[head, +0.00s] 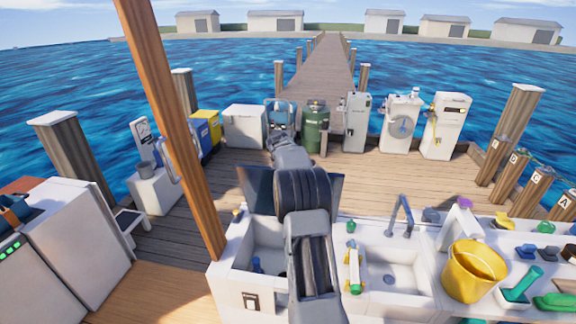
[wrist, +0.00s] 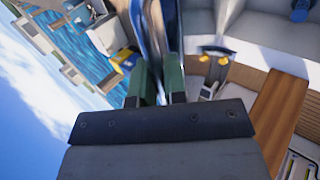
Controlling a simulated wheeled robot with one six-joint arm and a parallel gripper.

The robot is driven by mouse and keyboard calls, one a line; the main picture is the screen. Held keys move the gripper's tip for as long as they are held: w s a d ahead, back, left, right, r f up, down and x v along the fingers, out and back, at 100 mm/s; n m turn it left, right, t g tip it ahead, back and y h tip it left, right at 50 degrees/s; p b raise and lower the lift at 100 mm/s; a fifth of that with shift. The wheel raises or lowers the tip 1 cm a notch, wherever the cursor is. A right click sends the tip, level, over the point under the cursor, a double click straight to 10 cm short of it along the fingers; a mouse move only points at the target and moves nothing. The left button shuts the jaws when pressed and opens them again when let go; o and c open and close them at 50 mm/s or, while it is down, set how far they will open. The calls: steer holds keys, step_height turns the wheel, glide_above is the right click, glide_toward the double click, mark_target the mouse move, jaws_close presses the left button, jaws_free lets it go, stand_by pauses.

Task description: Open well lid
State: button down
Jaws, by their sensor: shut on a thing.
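In the wrist view my gripper (wrist: 158,66) has its two green-padded fingers close together around a thin, glossy blue-and-dark piece (wrist: 152,30) that runs up between them. I cannot tell for sure whether this piece is the well lid. In the head view my arm reaches away over the counter and covers much of the middle; the jaws are not clear there. A dark flat panel (head: 261,190) shows on both sides of my arm behind the counter's rim; I cannot tell whether it is the lid or part of my arm. An open basin (head: 243,258) lies left of my arm.
A wooden post (head: 178,125) stands left of my arm. The white counter (head: 375,245) holds a sink with a tap (head: 404,215), a yellow bucket (head: 474,272) and small tools. Beyond it, cabinets and a green drum (head: 314,130) line the dock. The planks between are mostly clear.

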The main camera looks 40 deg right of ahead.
steer(key=shift+w+r, duration=0.1)
steer(key=shift+w, duration=0.1)
steer(key=c, duration=1.3)
jaws_free()
steer(key=shift+a, duration=0.1)
steer(key=shift+o, duration=0.6)
steer(key=shift+s+d, duration=0.1)
steer(key=shift+d, duration=0.1)
steer(key=shift+s+a+r, duration=0.1)
steer(key=shift+a+r, duration=0.15)
steer(key=shift+a, duration=0.05)
steer(key=b+v, duration=0.4)
steer(key=v, duration=0.9)
steer(key=shift+d, duration=0.15)
